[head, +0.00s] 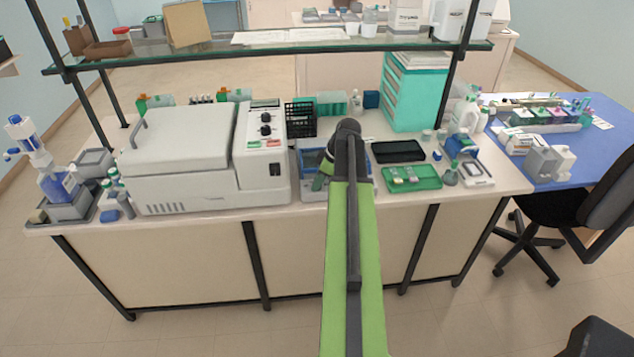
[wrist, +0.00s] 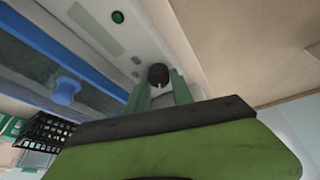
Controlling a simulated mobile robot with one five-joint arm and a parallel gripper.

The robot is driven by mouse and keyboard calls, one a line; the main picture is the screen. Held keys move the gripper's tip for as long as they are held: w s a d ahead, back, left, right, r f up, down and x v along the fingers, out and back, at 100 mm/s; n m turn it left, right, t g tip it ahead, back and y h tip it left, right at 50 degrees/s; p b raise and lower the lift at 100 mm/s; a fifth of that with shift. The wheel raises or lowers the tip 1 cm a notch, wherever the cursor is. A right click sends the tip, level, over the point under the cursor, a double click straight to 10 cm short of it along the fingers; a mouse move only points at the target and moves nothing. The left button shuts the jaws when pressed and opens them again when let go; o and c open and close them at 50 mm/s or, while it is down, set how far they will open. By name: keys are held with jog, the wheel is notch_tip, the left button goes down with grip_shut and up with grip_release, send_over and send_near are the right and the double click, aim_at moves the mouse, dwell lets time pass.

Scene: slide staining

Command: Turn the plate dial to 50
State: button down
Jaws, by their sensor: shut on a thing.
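The plate dial (wrist: 158,74) is a dark round knob on a pale front panel (wrist: 205,45) in the wrist view. My gripper (wrist: 160,88) has its two green fingers on either side of the dial and is shut on it. No dial number or pointer mark can be read. My arm hides much of the plate and the dial there.
A large white centrifuge-like machine (head: 185,155) stands close on the left. A black tray (head: 398,151) and a green tray (head: 412,178) lie to the right. A glass shelf (head: 280,50) spans above the bench. A black rack (head: 300,118) stands behind the plate.

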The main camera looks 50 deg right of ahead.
jog(key=m+h, duration=0.1)
jog(key=m, duration=0.3)
jog(key=shift+s+a+h, duration=0.1)
jog(key=shift+a+h, duration=0.1)
jog(key=shift+h, duration=0.2)
jog(key=m+h, duration=0.1)
jog(key=m, duration=0.3)
jog(key=m+h, duration=0.1)
jog(key=m, duration=0.2)
jog(key=shift+a+m+h, duration=0.15)
jog(key=shift+m+h, duration=0.15)
jog(key=shift+w+m+g+h, duration=0.1)
jog(key=shift+m+g+h, duration=0.25)
jog(key=shift+m, duration=0.65)
jog(key=shift+w+m+g+h, duration=0.1)
jog(key=shift+m+g+h, duration=0.25)
jog(key=shift+m, duration=0.65)
jog(key=c, duration=1.1)
grip_release()
